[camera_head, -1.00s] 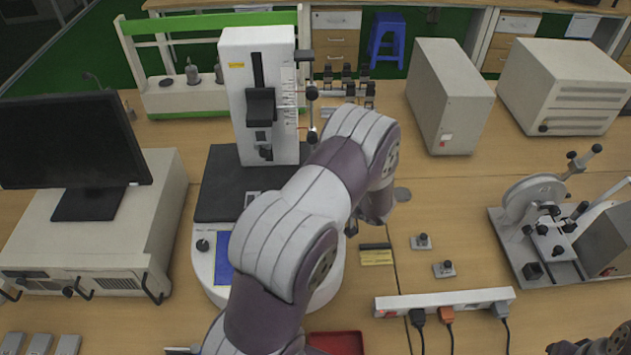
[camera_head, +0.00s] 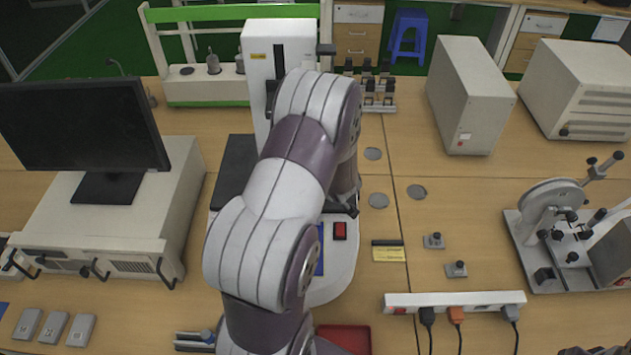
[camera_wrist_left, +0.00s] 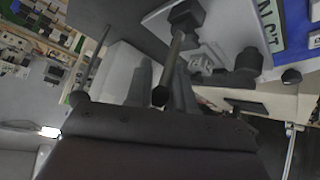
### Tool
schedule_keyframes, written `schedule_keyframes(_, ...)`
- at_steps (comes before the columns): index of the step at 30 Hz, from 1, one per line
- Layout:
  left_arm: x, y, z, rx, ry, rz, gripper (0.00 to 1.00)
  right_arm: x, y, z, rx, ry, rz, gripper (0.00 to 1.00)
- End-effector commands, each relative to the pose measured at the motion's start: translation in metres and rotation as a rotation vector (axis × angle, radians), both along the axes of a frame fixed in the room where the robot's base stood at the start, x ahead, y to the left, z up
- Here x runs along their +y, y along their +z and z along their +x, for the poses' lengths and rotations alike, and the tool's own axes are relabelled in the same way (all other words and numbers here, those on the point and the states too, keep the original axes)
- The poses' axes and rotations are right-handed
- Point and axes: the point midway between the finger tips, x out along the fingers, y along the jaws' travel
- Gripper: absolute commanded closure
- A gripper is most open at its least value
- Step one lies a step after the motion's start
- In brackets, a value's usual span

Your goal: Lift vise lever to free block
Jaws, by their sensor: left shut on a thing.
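In the head view my left arm covers most of the white tester (camera_head: 258,42), an upright column on a base (camera_head: 235,165) with a dark top. My left gripper's fingertips are hidden there behind the arm. In the left wrist view the left gripper (camera_wrist_left: 163,88) is shut on a lever (camera_wrist_left: 174,55), a thin rod with a dark knob at its near end and a dark block at its far end. The clamped block cannot be made out, as the arm hides the column's front. My right gripper is not in view.
A monitor (camera_head: 80,135) on a white case stands at left. A white cabinet (camera_head: 465,95) stands behind at right, and a wheeled device (camera_head: 555,215) stands at far right. A power strip (camera_head: 455,300) and small metal pieces (camera_head: 434,240) lie right of the tester.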

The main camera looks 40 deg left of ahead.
Motion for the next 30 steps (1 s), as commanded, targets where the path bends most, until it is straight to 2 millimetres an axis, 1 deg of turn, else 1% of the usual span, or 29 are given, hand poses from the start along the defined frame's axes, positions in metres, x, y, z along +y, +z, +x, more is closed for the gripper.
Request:
schedule_keyframes(13, 0.0, -0.001, -0.001, -0.003, 0.002, -0.009, 1.0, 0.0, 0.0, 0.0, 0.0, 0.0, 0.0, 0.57)
schedule_keyframes(14, 0.0, -0.001, -0.001, -0.003, 0.001, -0.008, 0.68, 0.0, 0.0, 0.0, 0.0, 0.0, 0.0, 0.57)
schedule_keyframes(15, 0.0, -0.001, -0.001, -0.003, 0.001, -0.007, 0.54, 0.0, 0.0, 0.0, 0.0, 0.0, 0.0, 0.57)
schedule_keyframes(16, 0.0, -0.001, -0.001, -0.003, 0.001, -0.007, 0.52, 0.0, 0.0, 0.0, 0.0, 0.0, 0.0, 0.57)
schedule_keyframes(25, -0.001, 0.001, -0.001, -0.005, 0.0, -0.007, 0.52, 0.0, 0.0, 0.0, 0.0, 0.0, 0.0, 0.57)
schedule_keyframes(28, -0.007, 0.01, -0.004, -0.006, -0.001, -0.006, 0.52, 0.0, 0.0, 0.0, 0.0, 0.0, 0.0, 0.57)
schedule_keyframes(30, -0.016, 0.02, -0.009, -0.006, -0.002, -0.006, 0.52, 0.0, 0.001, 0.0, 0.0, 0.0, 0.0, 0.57)
